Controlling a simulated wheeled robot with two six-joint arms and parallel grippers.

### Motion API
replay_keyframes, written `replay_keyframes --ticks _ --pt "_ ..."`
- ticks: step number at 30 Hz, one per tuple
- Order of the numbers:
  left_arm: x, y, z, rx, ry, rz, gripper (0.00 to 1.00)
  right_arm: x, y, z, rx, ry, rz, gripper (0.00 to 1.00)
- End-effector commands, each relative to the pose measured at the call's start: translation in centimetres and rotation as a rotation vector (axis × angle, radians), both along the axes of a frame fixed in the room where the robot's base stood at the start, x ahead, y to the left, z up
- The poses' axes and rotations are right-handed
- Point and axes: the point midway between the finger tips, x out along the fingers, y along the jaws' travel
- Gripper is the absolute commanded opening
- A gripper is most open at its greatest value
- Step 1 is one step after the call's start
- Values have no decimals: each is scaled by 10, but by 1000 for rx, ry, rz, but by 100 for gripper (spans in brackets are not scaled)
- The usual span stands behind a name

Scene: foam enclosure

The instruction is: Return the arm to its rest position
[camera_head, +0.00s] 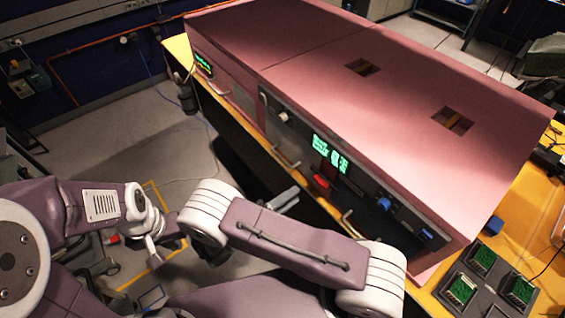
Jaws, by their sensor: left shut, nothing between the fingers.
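My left arm (90,208) comes in from the left edge, bent, with its wrist over the floor in front of the bench. My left gripper (154,248) hangs low at its end, small in the picture. It is shut and empty, and apart from the bench. My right arm (300,245) crosses the lower middle, its forearm lying in front of the pink enclosure. What seems to be my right gripper (284,200) shows only in part behind that arm, near the bench's front edge. Its fingers are too hidden to tell whether they are open.
A large pink foam enclosure (330,50) with a dark front panel (345,170) stands on a yellow bench (525,210). Panel handles and knobs face my arms. A dark tray with green blocks (482,285) lies at the lower right. Open floor (110,165) lies left of the bench.

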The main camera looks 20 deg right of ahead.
Motion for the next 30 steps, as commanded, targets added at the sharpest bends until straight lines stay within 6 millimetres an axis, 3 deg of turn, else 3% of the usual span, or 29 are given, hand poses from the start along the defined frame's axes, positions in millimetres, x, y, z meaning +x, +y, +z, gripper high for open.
replay_keyframes --ticks 6,8,10,13,16,19,22,23,27,30 --pt "0 0 0 0 0 0 0 -2 -5 1 30 -18 -28 33" --pt "0 0 0 0 0 0 0 -8 -19 2 121 -81 -115 33" --pt "0 0 -1 0 0 0 0 -27 -42 2 307 -239 -318 33" --pt "0 0 -2 0 0 0 0 -68 -64 -2 604 -632 -763 33" --pt "0 0 -3 0 0 0 0 -95 -57 -5 787 -1129 -1262 33" --pt "0 0 -3 0 0 0 0 -96 -42 0 823 -1638 -1738 33" --pt "0 0 -4 0 0 0 0 -83 -36 12 746 -2055 -2116 33" --pt "0 0 -4 0 0 0 0 -78 -36 16 -702 2125 2176 33" --pt "0 0 -4 0 0 0 0 -65 -40 28 -471 1940 1964 33" --pt "0 0 -4 0 0 0 0 -63 -40 30 -437 1910 1931 33"
